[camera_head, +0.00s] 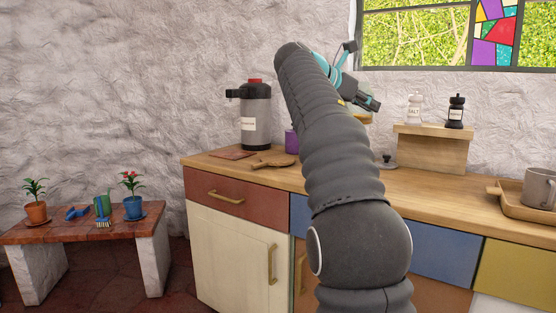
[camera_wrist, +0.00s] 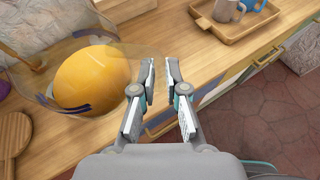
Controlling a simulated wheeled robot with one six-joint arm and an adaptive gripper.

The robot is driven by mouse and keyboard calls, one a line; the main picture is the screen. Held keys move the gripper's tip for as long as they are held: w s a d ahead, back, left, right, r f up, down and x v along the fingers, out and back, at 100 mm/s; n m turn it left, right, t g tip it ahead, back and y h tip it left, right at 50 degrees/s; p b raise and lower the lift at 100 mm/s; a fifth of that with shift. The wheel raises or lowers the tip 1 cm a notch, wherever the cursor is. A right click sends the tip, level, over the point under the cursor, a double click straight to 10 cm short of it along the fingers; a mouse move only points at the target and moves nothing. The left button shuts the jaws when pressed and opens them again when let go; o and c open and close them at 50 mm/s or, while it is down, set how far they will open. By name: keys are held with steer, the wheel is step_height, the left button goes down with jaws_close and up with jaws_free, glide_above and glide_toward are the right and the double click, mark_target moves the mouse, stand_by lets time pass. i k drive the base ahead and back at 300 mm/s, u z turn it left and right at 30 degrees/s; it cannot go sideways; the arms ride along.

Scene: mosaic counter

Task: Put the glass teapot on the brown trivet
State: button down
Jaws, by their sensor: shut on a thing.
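The glass teapot (camera_wrist: 92,78), clear with orange-yellow contents, is left of the fingers in the wrist view. In the head view a small part of it (camera_head: 362,118) shows beside my arm, above the counter; the rest is hidden. My gripper (camera_wrist: 161,75) is shut on the teapot, apparently at its handle, which is hard to make out between the fingertips. In the head view my gripper (camera_head: 368,101) is raised, partly behind my arm. The brown trivet (camera_head: 230,155) appears to be the flat reddish-brown square at the counter's left end, with nothing seen on it.
A drink dispenser (camera_head: 257,120) stands behind the trivet. A wooden paddle board (camera_head: 273,162) lies to its right, near a purple container (camera_head: 291,141). A wooden riser (camera_head: 432,150) holds salt and pepper mills. A tray (camera_head: 515,207) with a grey mug (camera_head: 538,187) is at right.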

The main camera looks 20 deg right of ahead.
mark_target(279, 158)
steer(key=u, duration=0.05)
steer(key=i, duration=1)
steer(key=z, duration=0.05)
